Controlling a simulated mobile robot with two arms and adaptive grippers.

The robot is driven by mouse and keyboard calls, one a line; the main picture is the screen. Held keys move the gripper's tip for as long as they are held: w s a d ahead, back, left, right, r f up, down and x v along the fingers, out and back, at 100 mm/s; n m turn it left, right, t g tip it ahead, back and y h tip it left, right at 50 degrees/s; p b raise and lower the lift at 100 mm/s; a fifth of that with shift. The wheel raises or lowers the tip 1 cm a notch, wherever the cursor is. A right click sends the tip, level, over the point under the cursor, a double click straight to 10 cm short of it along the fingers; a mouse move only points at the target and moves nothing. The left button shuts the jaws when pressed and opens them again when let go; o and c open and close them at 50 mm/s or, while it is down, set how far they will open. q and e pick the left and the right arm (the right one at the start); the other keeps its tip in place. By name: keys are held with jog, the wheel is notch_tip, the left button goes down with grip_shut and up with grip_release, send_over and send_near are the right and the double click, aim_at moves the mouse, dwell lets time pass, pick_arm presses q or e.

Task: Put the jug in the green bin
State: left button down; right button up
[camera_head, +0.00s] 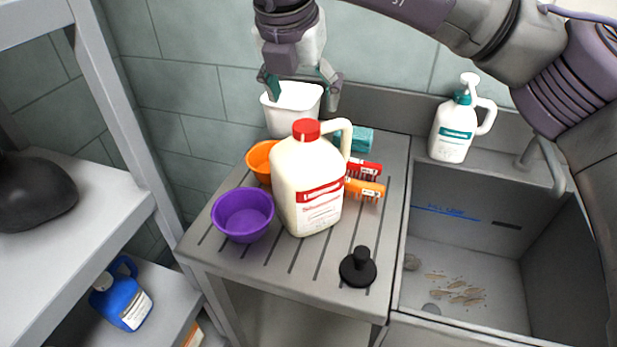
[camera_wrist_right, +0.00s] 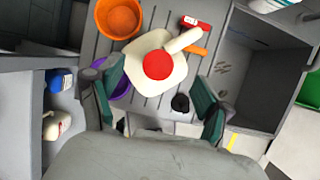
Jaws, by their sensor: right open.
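The cream jug (camera_head: 309,185) with a red cap and red label stands upright on the grooved drainboard, its handle on the right. In the right wrist view the jug (camera_wrist_right: 146,50) shows from above, its red cap between my fingers. My right gripper (camera_head: 301,92) is open and empty, above the drainboard and apart from the jug. Its two green-tipped fingers also show in the wrist view. My left gripper is not in view. A green surface (camera_wrist_right: 309,91) is cut off at the right edge of the wrist view; I cannot tell if it is the green bin.
A purple bowl (camera_head: 243,214), orange bowl (camera_head: 259,160), white tub (camera_head: 292,108), red brush (camera_head: 364,168), orange brush (camera_head: 366,189) and black knobbed disc (camera_head: 358,268) crowd around the jug. A pump bottle (camera_head: 453,133) stands behind the sink (camera_head: 470,250). Shelving (camera_head: 110,200) stands left.

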aim_at(306, 125)
jog(key=shift+s+p+x, duration=0.25)
jog(key=shift+p+x, duration=0.05)
jog(key=shift+x, duration=1.2)
jog(key=shift+s+p+x, duration=0.2)
jog(key=shift+p+x, duration=0.05)
jog(key=shift+x, duration=1.25)
jog(key=shift+a+f, duration=0.1)
jog(key=shift+a, duration=0.05)
grip_shut()
